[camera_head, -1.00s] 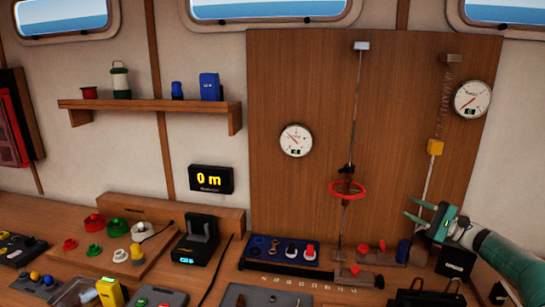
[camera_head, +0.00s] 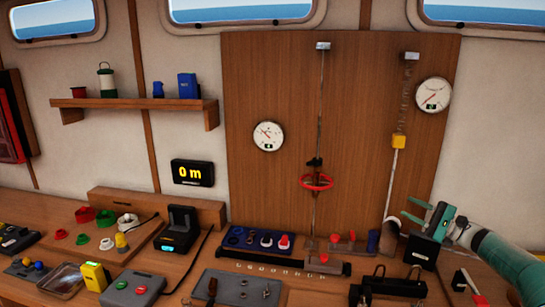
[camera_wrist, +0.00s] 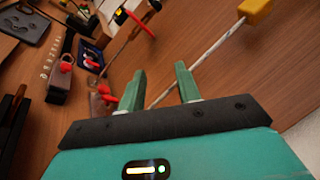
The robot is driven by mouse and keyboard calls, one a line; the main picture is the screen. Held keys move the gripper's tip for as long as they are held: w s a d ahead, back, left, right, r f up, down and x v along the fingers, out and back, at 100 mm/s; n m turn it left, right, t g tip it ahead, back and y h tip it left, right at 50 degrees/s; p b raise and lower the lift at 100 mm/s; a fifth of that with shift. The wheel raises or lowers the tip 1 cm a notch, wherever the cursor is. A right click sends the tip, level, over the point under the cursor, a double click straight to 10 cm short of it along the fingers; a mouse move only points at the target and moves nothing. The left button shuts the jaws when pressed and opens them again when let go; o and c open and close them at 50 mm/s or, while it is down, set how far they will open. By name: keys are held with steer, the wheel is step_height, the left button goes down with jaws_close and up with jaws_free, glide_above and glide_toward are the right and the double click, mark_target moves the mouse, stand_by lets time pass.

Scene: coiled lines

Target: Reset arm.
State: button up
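My gripper (camera_head: 422,216) is at the right of the head view, at the end of my green arm, in front of the wooden panel's lower right. In the wrist view its two green fingers (camera_wrist: 160,88) stand apart with nothing between them that they hold. A pale line (camera_wrist: 195,60) runs behind the fingers up to a yellow block (camera_wrist: 256,10). In the head view the yellow block (camera_head: 398,141) hangs on the right line, above and left of my gripper. I cannot tell the exact gap between gripper and line.
A red ring (camera_head: 316,181) sits on the middle line of the panel (camera_head: 270,60). Two gauges (camera_head: 268,136) are on the panel. A blue tray (camera_head: 257,239), a black box (camera_head: 421,250) and several small items crowd the bench. A shelf (camera_head: 140,104) hangs at left.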

steer(key=s+a+n+g+h, duration=0.3)
steer(key=s+a+g, duration=0.15)
steer(key=a, duration=0.85)
steer(key=s+a+n+g+h, duration=0.3)
steer(key=s+a+g+h, duration=0.15)
steer(key=a, duration=0.75)
steer(key=s+a+r+n+h, duration=0.1)
steer(key=s+a+n+h, duration=0.15)
steer(key=s, duration=0.55)
steer(key=s+a+n+h, duration=0.1)
steer(key=s+a+h, duration=0.2)
steer(key=s, duration=0.5)
steer(key=s+d+f+n+t+h, duration=0.1)
steer(key=s+d+n+h, duration=0.1)
steer(key=s, duration=0.6)
steer(key=s+d+f+n+t+h, duration=0.1)
steer(key=s+d+t+h, duration=0.1)
steer(key=s, duration=0.6)
steer(key=shift+s+n, duration=0.35)
